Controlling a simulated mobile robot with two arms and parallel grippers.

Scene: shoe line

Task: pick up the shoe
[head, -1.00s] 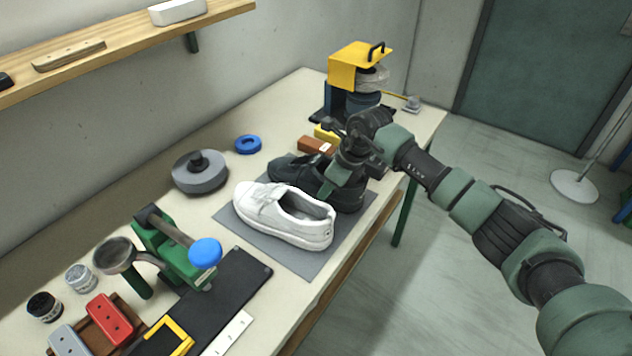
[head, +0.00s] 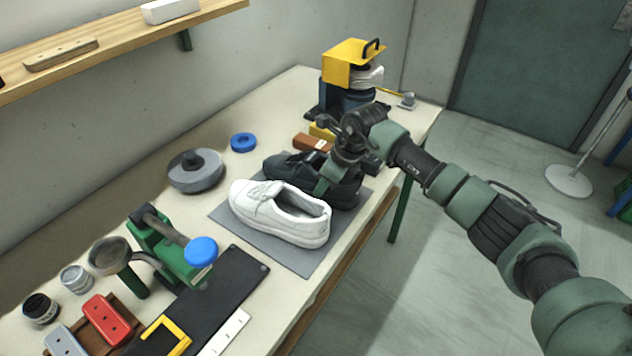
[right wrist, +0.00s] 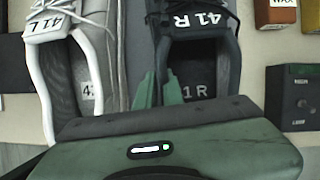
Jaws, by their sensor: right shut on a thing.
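A black shoe (head: 345,193) lies on a grey mat (head: 300,266), beside a white shoe (head: 281,219). In the right wrist view the black shoe (right wrist: 224,55) has the mark 41R on its tongue, and the white shoe (right wrist: 97,60) has the mark 41L. My right gripper (head: 326,187) is at the black shoe's opening. In the right wrist view its two green fingers (right wrist: 159,90) are on either side of the shoe's left side wall, shut on it. The black shoe appears to rest on the mat. My left gripper is not in view.
A yellow-topped machine (head: 347,62) stands at the bench's far end. A green clamp device with a blue knob (head: 201,251) stands front left. A shelf (head: 110,50) overhangs the back.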

